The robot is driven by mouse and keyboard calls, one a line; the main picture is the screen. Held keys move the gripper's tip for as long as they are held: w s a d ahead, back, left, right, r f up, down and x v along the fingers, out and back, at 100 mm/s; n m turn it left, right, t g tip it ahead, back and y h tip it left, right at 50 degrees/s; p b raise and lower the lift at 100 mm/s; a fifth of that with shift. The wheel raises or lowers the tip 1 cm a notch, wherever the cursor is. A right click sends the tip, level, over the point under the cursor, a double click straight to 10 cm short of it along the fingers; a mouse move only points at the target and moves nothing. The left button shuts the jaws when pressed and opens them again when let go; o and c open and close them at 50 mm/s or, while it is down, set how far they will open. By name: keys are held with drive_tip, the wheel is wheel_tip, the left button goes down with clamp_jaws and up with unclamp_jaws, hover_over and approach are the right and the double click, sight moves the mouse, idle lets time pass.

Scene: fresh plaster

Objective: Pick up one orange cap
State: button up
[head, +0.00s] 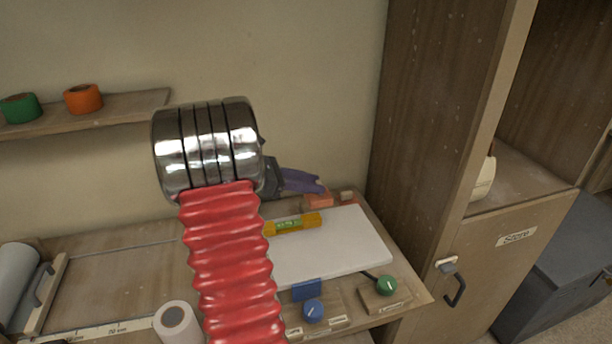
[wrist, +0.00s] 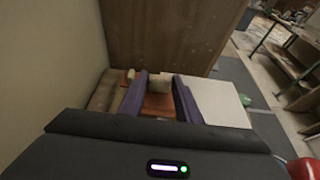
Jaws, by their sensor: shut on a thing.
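My gripper (head: 304,182) has purple fingers and reaches out from behind my arm, above the back of the bench. In the wrist view its two fingers (wrist: 158,97) stand apart with something between them. An orange patch (wrist: 158,106) shows between the fingers, and a small pale block (wrist: 160,82) shows between the tips. I cannot make out which of these is held. In the head view an orange-red thing (head: 318,202) lies just below the fingertips, partly hidden. A smaller reddish thing (head: 347,196) is to its right. I cannot tell whether either is a cap.
A white board (head: 345,245) with a yellow level (head: 292,224) covers the bench's right part. Blue (head: 313,311) and green (head: 387,286) knobs are in front. A tall cabinet (head: 432,110) stands right. Green (head: 20,108) and orange (head: 83,98) tape rolls sit on a wall shelf.

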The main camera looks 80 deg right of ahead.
drive_tip(key=s+a, duration=0.2)
drive_tip(key=a, duration=0.1)
drive_tip(key=s+a, duration=0.2)
drive_tip(key=a, duration=0.2)
drive_tip(key=s+a, duration=0.2)
drive_tip(key=a, duration=0.1)
drive_tip(key=shift+s+a, duration=0.1)
drive_tip(key=shift+a, duration=0.1)
